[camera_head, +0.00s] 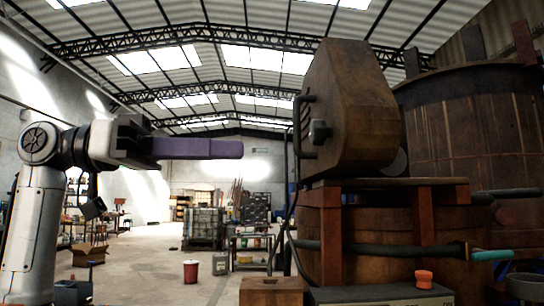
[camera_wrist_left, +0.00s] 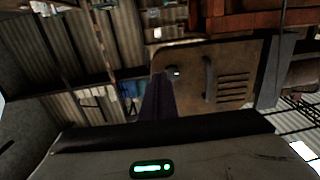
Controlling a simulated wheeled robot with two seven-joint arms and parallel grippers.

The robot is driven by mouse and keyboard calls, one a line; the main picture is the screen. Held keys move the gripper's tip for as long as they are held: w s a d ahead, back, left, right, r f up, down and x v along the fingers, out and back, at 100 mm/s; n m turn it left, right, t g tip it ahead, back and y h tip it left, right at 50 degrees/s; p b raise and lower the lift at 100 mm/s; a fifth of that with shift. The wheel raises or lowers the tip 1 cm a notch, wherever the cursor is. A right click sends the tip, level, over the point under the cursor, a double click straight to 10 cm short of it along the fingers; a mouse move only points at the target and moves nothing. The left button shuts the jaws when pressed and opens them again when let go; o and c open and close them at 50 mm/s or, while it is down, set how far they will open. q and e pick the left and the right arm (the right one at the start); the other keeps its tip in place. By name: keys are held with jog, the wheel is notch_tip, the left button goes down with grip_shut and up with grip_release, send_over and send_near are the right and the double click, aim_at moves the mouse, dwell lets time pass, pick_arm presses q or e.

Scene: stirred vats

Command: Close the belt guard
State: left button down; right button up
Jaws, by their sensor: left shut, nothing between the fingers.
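The belt guard (camera_head: 352,110) is a large worn brown metal cover, standing upright above the wooden vat at the right of the head view. Its left side carries a dark bar handle (camera_head: 300,125) and a round dark knob (camera_head: 320,132). My left gripper (camera_head: 240,148) comes in from the left with its purple fingers shut and empty, pointing at the guard. A gap shows between fingertips and handle in the head view. The left wrist view shows the guard's face (camera_wrist_left: 197,62) with handle (camera_wrist_left: 208,78), knob (camera_wrist_left: 175,73) and slots, beyond my fingers (camera_wrist_left: 158,85). The guard's hinge is not clear.
The wooden vat (camera_head: 375,235) with reddish posts stands below the guard, and a taller vat (camera_head: 468,130) behind right. A dark pipe (camera_head: 390,249) crosses the front. A red bucket (camera_head: 190,271) stands on the floor. The air between gripper and guard looks clear.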

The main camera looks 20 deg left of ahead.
pick_arm(q)
send_near(338, 151)
jog(key=x, duration=0.2)
jog(key=p+x, duration=0.1)
jog(key=x, duration=0.2)
jog(key=shift+d+p, duration=0.3)
jog(key=shift+d, duration=0.1)
jog(key=shift+w+d, duration=0.2)
jog(key=shift+d, duration=0.15)
pick_arm(e)
jog(key=shift+s+d, duration=0.25)
jog(key=shift+s, duration=0.65)
jog(key=shift+r, duration=0.15)
